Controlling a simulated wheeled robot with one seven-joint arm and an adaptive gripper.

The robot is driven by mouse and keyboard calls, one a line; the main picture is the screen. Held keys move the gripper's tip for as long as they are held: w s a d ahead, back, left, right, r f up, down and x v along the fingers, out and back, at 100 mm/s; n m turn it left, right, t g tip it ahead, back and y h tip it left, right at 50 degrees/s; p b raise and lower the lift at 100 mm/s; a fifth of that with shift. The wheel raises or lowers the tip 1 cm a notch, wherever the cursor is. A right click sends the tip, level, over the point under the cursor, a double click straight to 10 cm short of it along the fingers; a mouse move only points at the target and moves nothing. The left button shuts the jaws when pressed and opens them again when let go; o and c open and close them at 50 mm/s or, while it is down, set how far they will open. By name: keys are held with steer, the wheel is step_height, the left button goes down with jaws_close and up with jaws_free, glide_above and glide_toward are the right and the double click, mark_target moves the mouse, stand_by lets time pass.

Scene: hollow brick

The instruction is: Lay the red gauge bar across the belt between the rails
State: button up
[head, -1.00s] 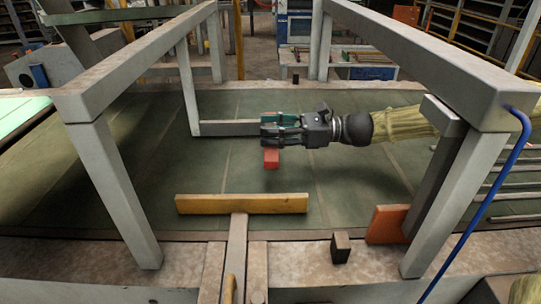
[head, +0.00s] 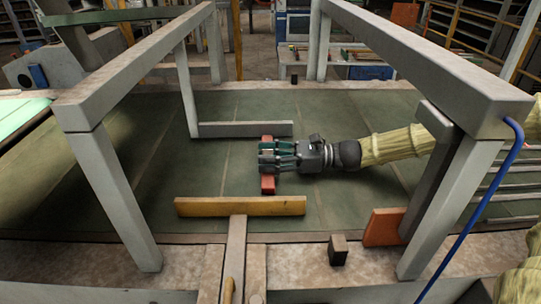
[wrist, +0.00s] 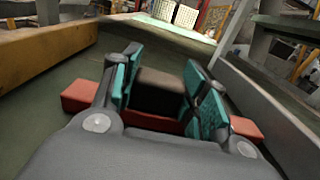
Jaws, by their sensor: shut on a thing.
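The red gauge bar (head: 267,185) is in my gripper (head: 268,160), over the green belt (head: 345,205). Its ends show on both sides of the fingers, in the wrist view too (wrist: 246,128). A dark block (wrist: 155,92) on the bar's middle sits between the teal finger pads (wrist: 160,95). The bar runs crosswise between the grey rail (head: 225,130) at the back and the yellow rail (head: 240,207) at the front. The near end is close to the yellow rail. I cannot tell whether the bar touches the belt or either rail.
A grey frame (head: 110,185) stands over the belt, its posts left and right of my arm. An orange plate (head: 384,227) and a small dark block (head: 338,249) stand at the front right. The belt to the left of my gripper is clear.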

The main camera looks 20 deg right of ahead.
steer(key=shift+a, duration=0.25)
steer(key=shift+a+f, duration=0.1)
steer(key=o, duration=1.3)
steer(key=shift+d+f, duration=0.1)
steer(key=shift+d, duration=0.15)
steer(key=shift+c, duration=0.2)
steer(key=shift+a, duration=0.15)
steer(key=shift+r, duration=0.25)
steer(key=shift+b+v, duration=0.55)
steer(key=shift+v, duration=5.55)
